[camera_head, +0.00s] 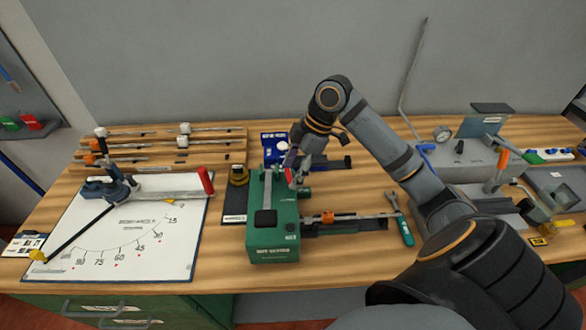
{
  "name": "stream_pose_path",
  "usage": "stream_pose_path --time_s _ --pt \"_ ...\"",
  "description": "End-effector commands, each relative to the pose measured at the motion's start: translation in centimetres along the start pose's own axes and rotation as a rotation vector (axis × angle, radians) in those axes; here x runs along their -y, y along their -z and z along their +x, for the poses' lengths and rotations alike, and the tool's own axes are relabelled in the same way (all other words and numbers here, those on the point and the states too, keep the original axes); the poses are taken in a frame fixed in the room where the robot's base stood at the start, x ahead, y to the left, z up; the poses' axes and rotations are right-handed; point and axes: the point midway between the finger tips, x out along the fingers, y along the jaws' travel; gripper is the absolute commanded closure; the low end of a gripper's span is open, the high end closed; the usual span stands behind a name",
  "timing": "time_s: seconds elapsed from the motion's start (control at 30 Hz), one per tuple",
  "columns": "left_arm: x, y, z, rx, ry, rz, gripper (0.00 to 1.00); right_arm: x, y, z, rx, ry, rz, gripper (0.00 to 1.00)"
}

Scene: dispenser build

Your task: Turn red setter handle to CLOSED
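A green box-shaped device (262,243) stands at the middle of the bench, with a dark block on its top and a white label on its front. A small red part (289,176) shows at its upper right side, at the fingers of my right gripper (296,174). The gripper points down there. Its fingers are small and partly overlap the red part, so I cannot tell whether they are open, or shut on it. Another red handle (206,181) stands upright at the end of a metal arm on the white angle board. My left gripper is not in view.
The white angle board (120,225) lies at left, with a wooden rack of tools (215,145) behind it. A rail with an orange clamp (328,217) and a green-handled wrench (406,232) lie right of the device. Fixtures and a gauge (442,133) crowd the right side.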

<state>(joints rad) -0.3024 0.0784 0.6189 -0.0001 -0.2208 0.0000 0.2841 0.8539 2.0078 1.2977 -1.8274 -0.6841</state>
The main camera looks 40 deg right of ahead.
Motion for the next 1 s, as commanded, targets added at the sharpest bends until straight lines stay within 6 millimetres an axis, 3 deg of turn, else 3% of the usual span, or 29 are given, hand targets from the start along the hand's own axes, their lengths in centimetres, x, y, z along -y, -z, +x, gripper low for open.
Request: stream_pose_path --time_s 0.03,0.23,0.53,0.87,0.9,1.0 --pt "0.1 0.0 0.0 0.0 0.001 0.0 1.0 0.0 0.0 0.0 0.0 0.0 0.0 0.47" --pt "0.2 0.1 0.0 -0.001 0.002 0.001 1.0 0.0 0.0 0.0 0.0 0.0 0.0 0.73" --pt "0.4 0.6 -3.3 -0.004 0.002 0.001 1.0 0.2 0.5 -0.4 0.0 -0.052 0.136 0.73" --pt "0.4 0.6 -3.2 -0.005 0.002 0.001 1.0 0.1 0.3 0.1 -0.002 -0.067 0.164 0.73" --pt "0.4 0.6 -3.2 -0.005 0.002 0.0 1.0 0.1 0.3 0.1 -0.002 -0.067 0.164 0.39" --pt "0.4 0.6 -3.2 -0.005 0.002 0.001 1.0 0.1 0.3 0.1 -0.002 -0.067 0.163 0.26"
